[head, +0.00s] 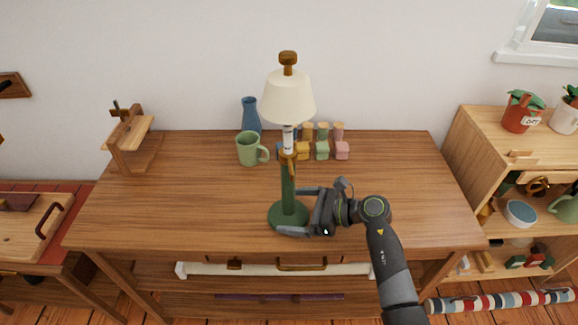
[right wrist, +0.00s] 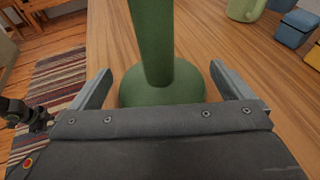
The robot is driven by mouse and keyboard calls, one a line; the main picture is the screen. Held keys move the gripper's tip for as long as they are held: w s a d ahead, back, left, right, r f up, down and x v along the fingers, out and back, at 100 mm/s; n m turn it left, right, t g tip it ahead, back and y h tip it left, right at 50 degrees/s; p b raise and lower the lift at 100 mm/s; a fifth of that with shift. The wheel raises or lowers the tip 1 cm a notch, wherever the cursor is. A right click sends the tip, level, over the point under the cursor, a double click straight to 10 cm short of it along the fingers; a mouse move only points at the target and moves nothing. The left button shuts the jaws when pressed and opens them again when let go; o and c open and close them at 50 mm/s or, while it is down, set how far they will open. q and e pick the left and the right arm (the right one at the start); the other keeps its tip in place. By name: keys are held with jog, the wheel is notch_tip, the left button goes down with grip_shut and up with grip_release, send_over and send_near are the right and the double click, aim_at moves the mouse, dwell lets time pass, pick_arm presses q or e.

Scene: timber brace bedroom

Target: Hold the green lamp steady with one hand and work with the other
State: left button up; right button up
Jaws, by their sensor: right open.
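The green lamp stands upright on the wooden table, with a round green base (head: 288,215), a green stem (head: 288,185) and a cream shade (head: 289,97). My right gripper (head: 298,212) comes in from the right, low at the stem just above the base. Its jaws are open. In the right wrist view the stem (right wrist: 152,40) rises between the two spread fingers (right wrist: 168,88), with a gap on each side. A dark part of what looks like my left arm (right wrist: 30,115) shows at the left edge there; its jaws cannot be made out.
A green mug (head: 248,149), a blue vase (head: 250,115) and several coloured small blocks (head: 322,150) stand behind the lamp. A wooden stand (head: 130,140) is at the back left. The table's (head: 190,215) left front and right side are clear.

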jog(key=shift+w+a+f, duration=0.1)
jog(key=shift+w+a, duration=0.05)
jog(key=shift+a, duration=0.3)
